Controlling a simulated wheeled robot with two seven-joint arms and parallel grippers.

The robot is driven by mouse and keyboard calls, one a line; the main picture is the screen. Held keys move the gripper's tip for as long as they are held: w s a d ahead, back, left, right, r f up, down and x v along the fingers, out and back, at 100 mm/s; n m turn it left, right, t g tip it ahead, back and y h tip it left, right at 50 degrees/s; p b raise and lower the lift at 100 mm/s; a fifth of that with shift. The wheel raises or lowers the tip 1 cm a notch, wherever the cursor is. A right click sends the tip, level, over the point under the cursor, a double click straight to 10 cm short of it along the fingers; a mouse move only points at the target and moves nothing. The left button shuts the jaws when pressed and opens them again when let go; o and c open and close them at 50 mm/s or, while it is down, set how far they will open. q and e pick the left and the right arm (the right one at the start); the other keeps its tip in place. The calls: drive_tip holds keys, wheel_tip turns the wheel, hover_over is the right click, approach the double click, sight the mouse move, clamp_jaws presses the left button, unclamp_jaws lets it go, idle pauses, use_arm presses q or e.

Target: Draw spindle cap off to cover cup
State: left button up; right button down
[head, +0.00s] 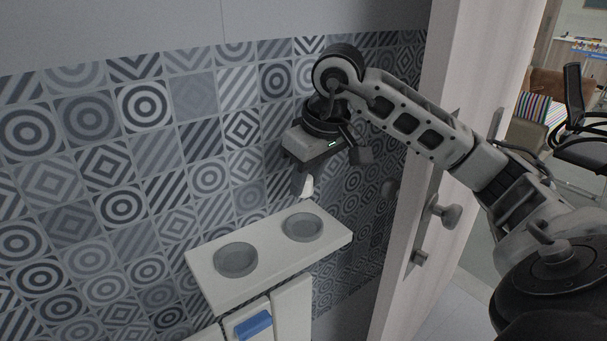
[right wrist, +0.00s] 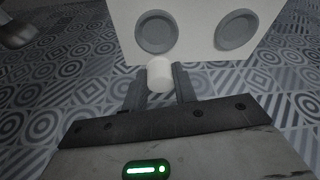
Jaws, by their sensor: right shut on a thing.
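My right gripper (head: 302,183) is shut on a small white cap (head: 307,187), which it holds in the air above a white shelf (head: 272,271). In the right wrist view the cap (right wrist: 159,75) is a short white cylinder between the two dark fingers. The shelf has two round grey cups set in its top, a left one (head: 236,260) and a right one (head: 303,227). Both cups look empty. The cap is above the shelf's back edge, near the right cup, and apart from it. I cannot make out a spindle. My left gripper is not in view.
A patterned tile wall (head: 150,170) stands close behind the shelf. A blue item (head: 253,325) shows on a white unit below the shelf. A pale door (head: 440,120) with a knob (head: 446,212) stands to the right, near my arm.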

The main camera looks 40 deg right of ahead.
sight(311, 194)
drive_tip(key=shift+s+f+b, duration=0.1)
drive_tip(key=shift+f+b, duration=0.85)
wheel_tip(311, 194, down, 4)
drive_tip(key=b, duration=0.3)
drive_tip(key=shift+r, duration=0.2)
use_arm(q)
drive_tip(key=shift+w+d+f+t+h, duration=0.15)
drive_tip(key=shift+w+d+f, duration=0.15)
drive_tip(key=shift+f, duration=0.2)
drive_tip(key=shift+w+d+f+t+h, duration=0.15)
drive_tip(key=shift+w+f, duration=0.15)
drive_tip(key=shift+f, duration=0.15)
use_arm(e)
drive_tip(key=shift+f, duration=0.1)
use_arm(q)
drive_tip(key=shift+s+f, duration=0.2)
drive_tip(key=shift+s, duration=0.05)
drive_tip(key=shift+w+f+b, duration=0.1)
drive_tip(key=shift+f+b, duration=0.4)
drive_tip(key=shift+b, duration=0.2)
use_arm(e)
drive_tip(key=shift+f, duration=0.6)
drive_tip(key=shift+f, duration=0.3)
